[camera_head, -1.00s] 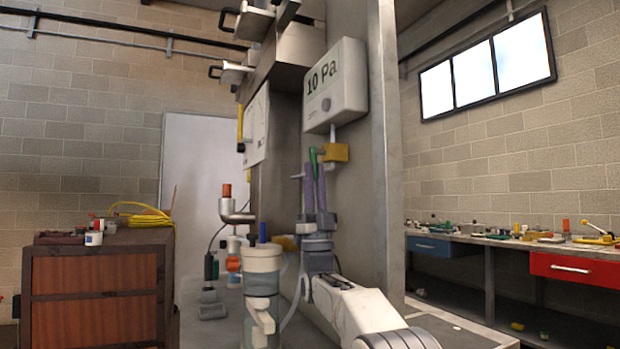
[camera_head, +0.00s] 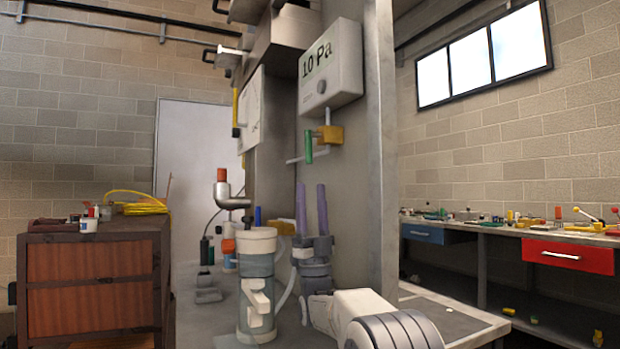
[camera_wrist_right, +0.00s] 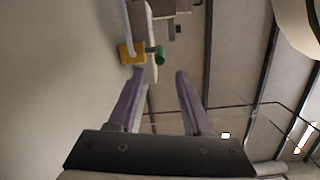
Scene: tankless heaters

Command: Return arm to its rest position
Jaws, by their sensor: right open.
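My right gripper (camera_head: 312,207) has two purple fingers pointing up in the head view. They stand apart with nothing between them, below the green-handled valve (camera_head: 309,152) on the yellow block (camera_head: 330,135). In the right wrist view my right gripper (camera_wrist_right: 158,95) also shows open and empty. There the yellow block (camera_wrist_right: 131,53) and the green handle (camera_wrist_right: 159,55) lie beyond the left fingertip, apart from it. My right arm (camera_head: 355,305) comes in from the bottom of the head view. My left gripper is not in view.
A grey box marked 10 Pa (camera_head: 331,68) hangs on the column above the valve. A clear cylinder with a white lid (camera_head: 256,285) stands just left of my right gripper. A wooden cabinet (camera_head: 90,285) is at left, a workbench (camera_head: 480,228) at right.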

